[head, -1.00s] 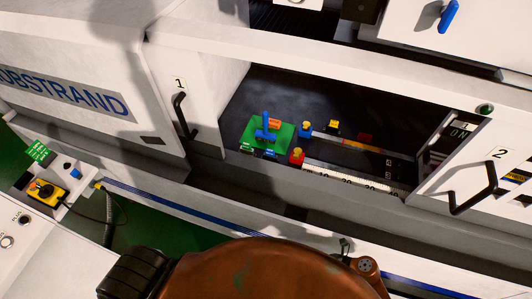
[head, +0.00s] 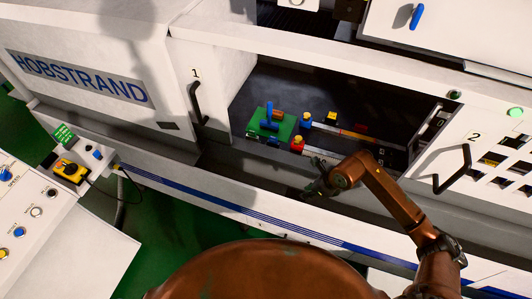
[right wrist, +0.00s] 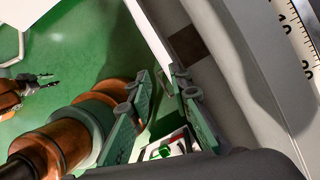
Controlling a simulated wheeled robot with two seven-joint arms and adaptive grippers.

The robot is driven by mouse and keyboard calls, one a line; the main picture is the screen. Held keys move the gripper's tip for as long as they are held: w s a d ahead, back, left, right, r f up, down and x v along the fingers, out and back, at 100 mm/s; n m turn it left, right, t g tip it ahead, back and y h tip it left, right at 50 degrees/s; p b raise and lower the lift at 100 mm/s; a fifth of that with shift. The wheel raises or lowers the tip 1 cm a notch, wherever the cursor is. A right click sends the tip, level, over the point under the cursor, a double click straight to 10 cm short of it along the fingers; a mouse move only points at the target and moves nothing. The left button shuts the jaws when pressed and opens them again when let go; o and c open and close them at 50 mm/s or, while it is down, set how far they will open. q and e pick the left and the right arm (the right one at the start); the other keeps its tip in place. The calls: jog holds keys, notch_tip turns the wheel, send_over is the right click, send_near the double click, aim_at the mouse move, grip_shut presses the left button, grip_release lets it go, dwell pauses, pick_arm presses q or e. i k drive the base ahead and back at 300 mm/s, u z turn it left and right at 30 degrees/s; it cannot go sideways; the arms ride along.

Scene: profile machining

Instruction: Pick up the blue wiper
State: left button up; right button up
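A blue upright piece (head: 268,113), which looks like the blue wiper, stands on a green block (head: 258,128) inside the machine opening. My right gripper (head: 318,188) is in front of the opening, below and to the right of the green block, apart from it. In the right wrist view, its two green fingers (right wrist: 162,76) are spread with nothing held between them. A small copper and dark pronged end (right wrist: 45,82) at the left of that view looks like my left gripper; its opening is too small to judge. The left gripper is not in the head view.
Red-and-blue and yellow pieces (head: 305,119) stand right of the green block. The machine's white front ledge (head: 225,200) runs below the opening. Door handles stand left (head: 196,103) and right (head: 452,170). A control box (head: 70,172) is at left.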

aim_at(272, 139)
jog(key=z, duration=1.15)
jog(key=i, duration=0.55)
jog(key=u, duration=1.65)
jog(key=i, duration=0.5)
